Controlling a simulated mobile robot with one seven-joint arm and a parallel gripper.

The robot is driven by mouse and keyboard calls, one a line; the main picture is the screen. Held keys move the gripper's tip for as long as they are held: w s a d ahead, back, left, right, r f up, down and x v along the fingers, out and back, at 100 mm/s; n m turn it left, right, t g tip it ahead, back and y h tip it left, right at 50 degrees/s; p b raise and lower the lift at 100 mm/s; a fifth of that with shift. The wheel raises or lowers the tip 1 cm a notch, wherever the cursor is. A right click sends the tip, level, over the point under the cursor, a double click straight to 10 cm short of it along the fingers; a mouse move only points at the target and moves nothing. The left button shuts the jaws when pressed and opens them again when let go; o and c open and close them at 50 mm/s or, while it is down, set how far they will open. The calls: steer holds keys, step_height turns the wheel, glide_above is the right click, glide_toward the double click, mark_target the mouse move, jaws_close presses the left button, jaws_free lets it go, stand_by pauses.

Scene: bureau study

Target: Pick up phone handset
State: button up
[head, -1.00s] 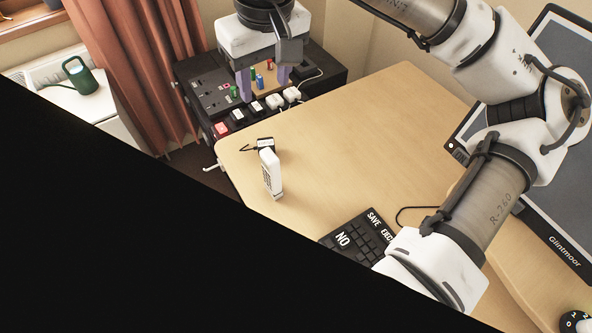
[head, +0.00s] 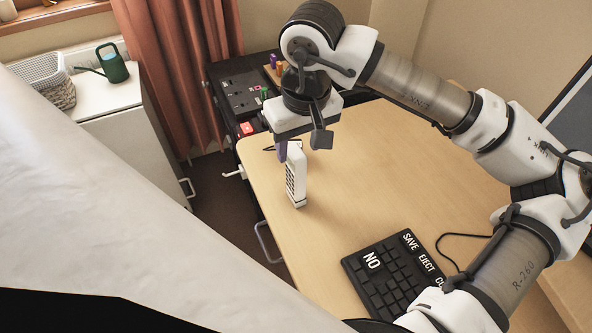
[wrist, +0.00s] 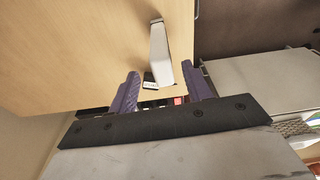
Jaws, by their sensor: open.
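The phone handset (head: 295,178) is a white upright block with dark keys on one face. It stands on the wooden desk near its left edge. My gripper (head: 285,152) is open, with its purple fingers just behind the handset's top in the head view; one finger is mostly hidden. In the wrist view the handset (wrist: 160,50) appears between and beyond the two open fingertips of my gripper (wrist: 161,72). Nothing is held, and I cannot tell whether a finger touches the handset. A small dark item with a pale label (wrist: 150,84) is beside the handset's near end.
A black keypad (head: 390,275) with a cable lies on the desk at the front right. A black console (head: 240,95) with small coloured pieces stands behind the desk's left end. A green watering can (head: 114,68) sits on a white cabinet. The desk's middle is clear.

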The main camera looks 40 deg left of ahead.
steer(key=shift+w+a+f+p, duration=0.1)
steer(key=shift+a+f+p, duration=0.1)
steer(key=shift+f, duration=1.35)
steer(key=shift+a+f+p, duration=0.15)
steer(key=shift+a+f, duration=0.05)
steer(key=shift+f, duration=1.35)
steer(key=shift+c, duration=0.4)
steer(key=c, duration=0.9)
steer(key=shift+r, duration=0.1)
steer(key=shift+c, duration=0.2)
